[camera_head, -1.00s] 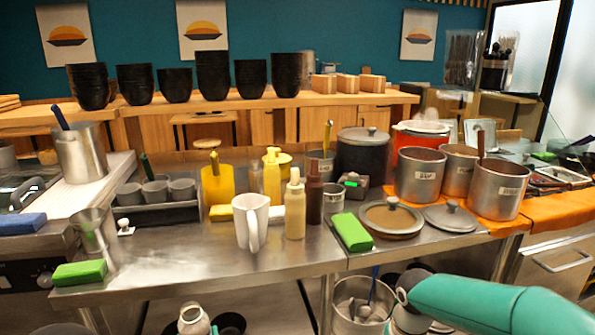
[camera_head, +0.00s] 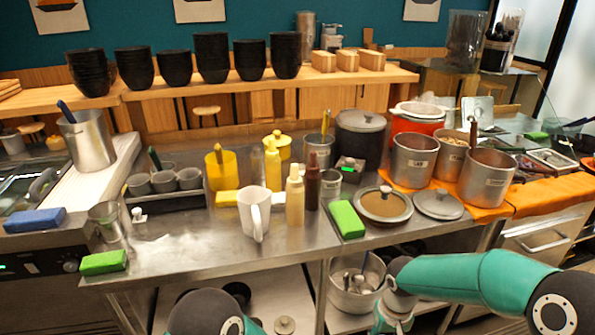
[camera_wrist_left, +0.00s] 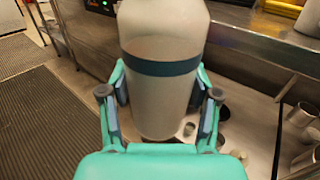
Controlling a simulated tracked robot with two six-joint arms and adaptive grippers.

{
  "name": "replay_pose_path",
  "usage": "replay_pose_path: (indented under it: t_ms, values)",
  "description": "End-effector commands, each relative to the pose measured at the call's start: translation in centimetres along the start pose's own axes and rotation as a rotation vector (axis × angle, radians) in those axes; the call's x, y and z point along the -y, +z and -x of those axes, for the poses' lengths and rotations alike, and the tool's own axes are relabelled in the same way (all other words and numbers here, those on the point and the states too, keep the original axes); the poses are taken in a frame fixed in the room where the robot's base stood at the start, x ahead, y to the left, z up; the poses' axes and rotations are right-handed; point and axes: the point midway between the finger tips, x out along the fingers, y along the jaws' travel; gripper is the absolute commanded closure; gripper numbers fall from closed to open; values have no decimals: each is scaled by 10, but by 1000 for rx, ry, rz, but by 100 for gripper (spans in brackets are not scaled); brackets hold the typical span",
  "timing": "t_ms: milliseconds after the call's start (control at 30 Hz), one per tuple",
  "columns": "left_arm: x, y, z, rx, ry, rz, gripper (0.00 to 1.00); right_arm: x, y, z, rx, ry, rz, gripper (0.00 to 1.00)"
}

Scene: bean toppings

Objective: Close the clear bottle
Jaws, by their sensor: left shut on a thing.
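In the left wrist view, my left gripper (camera_wrist_left: 160,92) is shut around a pale, cloudy bottle (camera_wrist_left: 164,35) with a dark band. Its top runs out of the picture, so I cannot see its opening. In the head view this held bottle does not show; only a part of my left arm shows at the bottom edge. A small white knobbed piece (camera_head: 138,215), perhaps a cap, lies on the steel counter (camera_head: 190,262) at the left. My right arm is low at the right; its gripper does not show clearly in any view.
A white jug (camera_head: 253,212), a cream squeeze bottle (camera_head: 295,203) and a brown bottle (camera_head: 313,188) stand mid-counter. A green sponge (camera_head: 104,262) lies at the left, another green sponge (camera_head: 346,219) nearer the right. Metal pots (camera_head: 413,160) stand at the right. The left front counter is mostly clear.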

Motion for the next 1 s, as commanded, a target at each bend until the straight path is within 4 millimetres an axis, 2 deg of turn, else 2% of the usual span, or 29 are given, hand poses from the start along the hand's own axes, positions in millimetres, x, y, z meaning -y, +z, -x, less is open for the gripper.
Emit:
replay_pose_path:
  t_ms: [667, 1000]
  values:
    - [0, 2, 3, 1, -10, 1, 100, 0, 0, 0, 1, -1, 1, 69]
    - [26, 9, 25, 1, -266, -1, 100, 1, 0, 0, 1, 0, 1, 69]
